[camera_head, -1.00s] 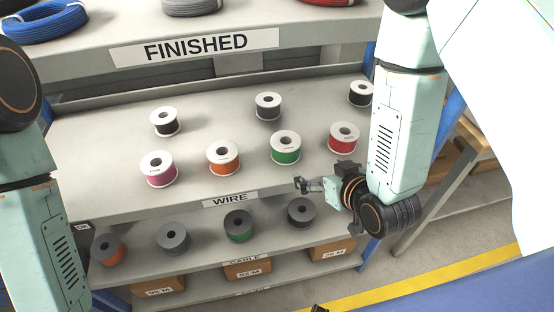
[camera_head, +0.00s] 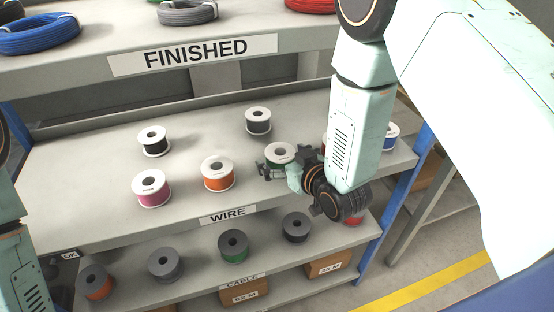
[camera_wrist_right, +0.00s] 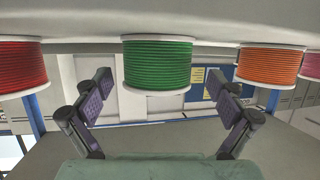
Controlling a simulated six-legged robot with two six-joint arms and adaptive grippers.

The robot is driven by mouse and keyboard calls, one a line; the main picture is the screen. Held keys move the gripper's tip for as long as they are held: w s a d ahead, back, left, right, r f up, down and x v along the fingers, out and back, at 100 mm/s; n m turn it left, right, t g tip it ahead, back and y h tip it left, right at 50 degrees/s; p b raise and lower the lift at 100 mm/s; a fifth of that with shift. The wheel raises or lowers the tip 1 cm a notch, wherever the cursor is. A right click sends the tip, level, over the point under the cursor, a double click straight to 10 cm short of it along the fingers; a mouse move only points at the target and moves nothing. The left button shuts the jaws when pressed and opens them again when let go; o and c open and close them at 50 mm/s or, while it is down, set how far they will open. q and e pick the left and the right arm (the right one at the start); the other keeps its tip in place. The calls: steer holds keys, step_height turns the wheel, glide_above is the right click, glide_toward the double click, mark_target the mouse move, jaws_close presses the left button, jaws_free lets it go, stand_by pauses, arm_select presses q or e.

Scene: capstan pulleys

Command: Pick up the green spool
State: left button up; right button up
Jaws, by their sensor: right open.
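The green spool (camera_head: 279,149) stands upright on the wire shelf, with white ends and green wire. My right gripper (camera_head: 263,170) is in front of it and hides its lower part. In the right wrist view, which looks upside down, the green spool (camera_wrist_right: 157,64) shows between the two fingers and beyond them. The right gripper (camera_wrist_right: 159,84) is open and empty there, with a finger to each side. My left arm shows at the left edge of the head view, but its gripper is out of view.
On the wire shelf (camera_head: 80,190) an orange spool (camera_head: 218,174) stands left of the green one, and a red spool (camera_wrist_right: 20,66) is on its other side, mostly hidden by my right arm. A lower shelf holds grey-ended spools, one with green (camera_head: 234,247).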

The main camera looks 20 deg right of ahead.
steer(key=shift+w+a+f, duration=0.1)
steer(key=shift+w+f, duration=0.15)
steer(key=shift+w, duration=0.25)
steer(key=shift+w+d+f, duration=0.2)
steer(key=shift+w+d, duration=0.1)
steer(key=shift+a+r, duration=0.1)
steer(key=shift+a, duration=0.25)
steer(key=shift+c, duration=1.4)
steer(key=shift+d, duration=0.25)
steer(key=c, duration=0.4)
steer(key=shift+a, duration=0.2)
steer(key=c, duration=0.7)
steer(key=shift+d, duration=0.15)
steer(key=shift+c, duration=0.7)
